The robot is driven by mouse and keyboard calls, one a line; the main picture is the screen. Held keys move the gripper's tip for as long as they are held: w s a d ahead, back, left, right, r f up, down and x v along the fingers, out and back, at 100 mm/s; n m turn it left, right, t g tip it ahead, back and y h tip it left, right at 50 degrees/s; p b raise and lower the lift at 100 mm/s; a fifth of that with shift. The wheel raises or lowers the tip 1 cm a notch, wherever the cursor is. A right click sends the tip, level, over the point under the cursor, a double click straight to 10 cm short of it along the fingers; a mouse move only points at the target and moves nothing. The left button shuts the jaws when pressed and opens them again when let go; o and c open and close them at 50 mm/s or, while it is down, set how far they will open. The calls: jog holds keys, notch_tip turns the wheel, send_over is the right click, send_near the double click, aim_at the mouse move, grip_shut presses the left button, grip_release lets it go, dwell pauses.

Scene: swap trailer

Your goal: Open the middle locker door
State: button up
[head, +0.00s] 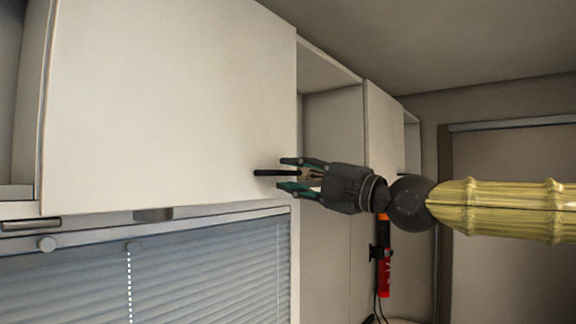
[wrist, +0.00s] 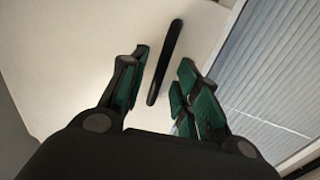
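The locker door (head: 165,105) is a large pale panel, upright at the upper left in the head view; it also fills the upper middle of the wrist view (wrist: 95,40). Its black bar handle (head: 277,173) sits near its lower right corner. In the wrist view the handle (wrist: 165,62) stands between the two green-padded fingers. My gripper (head: 289,175) is open, with its fingertips at the right end of the handle, one above and one below. In the wrist view my gripper (wrist: 163,85) shows gaps on both sides of the handle.
A window with a slatted blind (head: 190,270) lies below the door. An open shelf space (head: 333,135) and another pale door (head: 384,130) are to the right.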

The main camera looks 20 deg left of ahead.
jog(key=shift+p+x, duration=0.4)
jog(key=shift+x, duration=0.85)
grip_shut()
